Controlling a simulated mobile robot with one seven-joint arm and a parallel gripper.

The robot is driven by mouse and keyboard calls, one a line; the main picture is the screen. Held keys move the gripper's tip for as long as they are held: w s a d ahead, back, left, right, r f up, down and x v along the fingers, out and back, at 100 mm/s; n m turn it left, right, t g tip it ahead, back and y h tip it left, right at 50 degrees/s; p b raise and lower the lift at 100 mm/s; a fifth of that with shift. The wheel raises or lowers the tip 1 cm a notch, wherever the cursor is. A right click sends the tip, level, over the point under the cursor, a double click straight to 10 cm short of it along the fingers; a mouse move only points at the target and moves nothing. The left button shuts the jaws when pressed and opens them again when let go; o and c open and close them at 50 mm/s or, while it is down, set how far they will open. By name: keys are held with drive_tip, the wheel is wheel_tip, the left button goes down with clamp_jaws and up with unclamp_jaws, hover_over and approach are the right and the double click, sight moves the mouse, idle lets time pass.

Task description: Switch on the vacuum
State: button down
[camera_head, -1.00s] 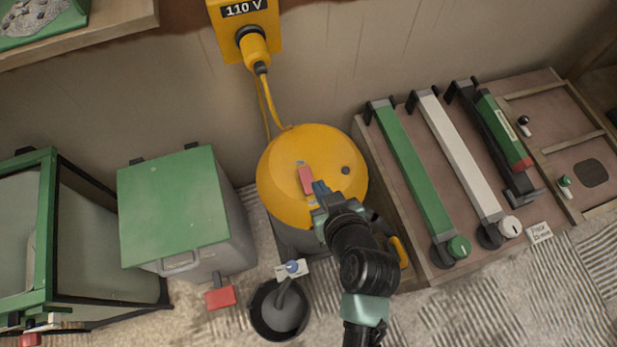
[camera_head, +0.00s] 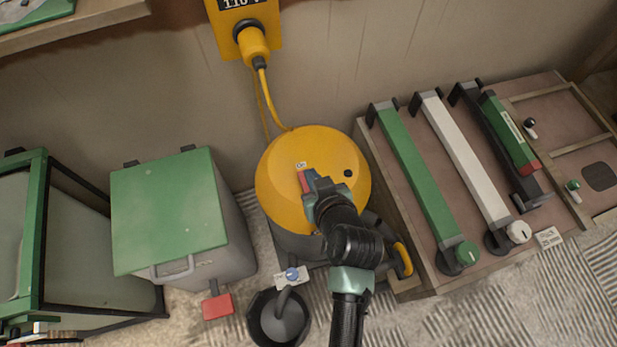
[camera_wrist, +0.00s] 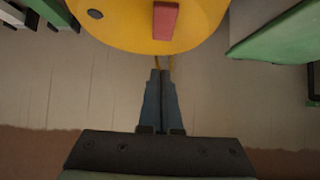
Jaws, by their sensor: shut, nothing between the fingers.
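The vacuum (camera_head: 280,200) is a yellow dome on a grey body, standing on the floor by the wall. A red switch (camera_head: 303,183) sits on its top, below a small white "On" label (camera_head: 301,165). My gripper (camera_head: 311,178) is shut and empty at the right side of the switch and hides part of it. I cannot tell from the head view whether it touches. In the wrist view the shut fingertips (camera_wrist: 160,72) point towards the yellow dome, with the red switch (camera_wrist: 166,21) beyond them. Which way the switch is tilted is unclear.
A yellow 110 V socket box (camera_head: 247,30) with a plugged yellow cable is on the wall behind. A green-lidded grey bin (camera_head: 167,212) stands left. A bench (camera_head: 430,230) with long tools is at right. A black bucket (camera_head: 279,318) stands in front.

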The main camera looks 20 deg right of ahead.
drive_tip(key=f, duration=0.1)
drive_tip(key=w+f+b, duration=0.1)
drive_tip(key=w+f, duration=0.1)
drive_tip(key=f, duration=0.1)
drive_tip(key=shift+w+f+b, duration=0.1)
drive_tip(key=shift+w+b, duration=0.15)
drive_tip(key=shift+b, duration=0.05)
drive_tip(key=shift+w+f, duration=0.15)
drive_tip(key=shift+f, duration=0.55)
drive_tip(key=shift+w+r+g+p, duration=0.15)
drive_tip(key=shift+g+p, duration=0.15)
drive_tip(key=shift+p, duration=0.3)
drive_tip(key=shift+f, duration=0.45)
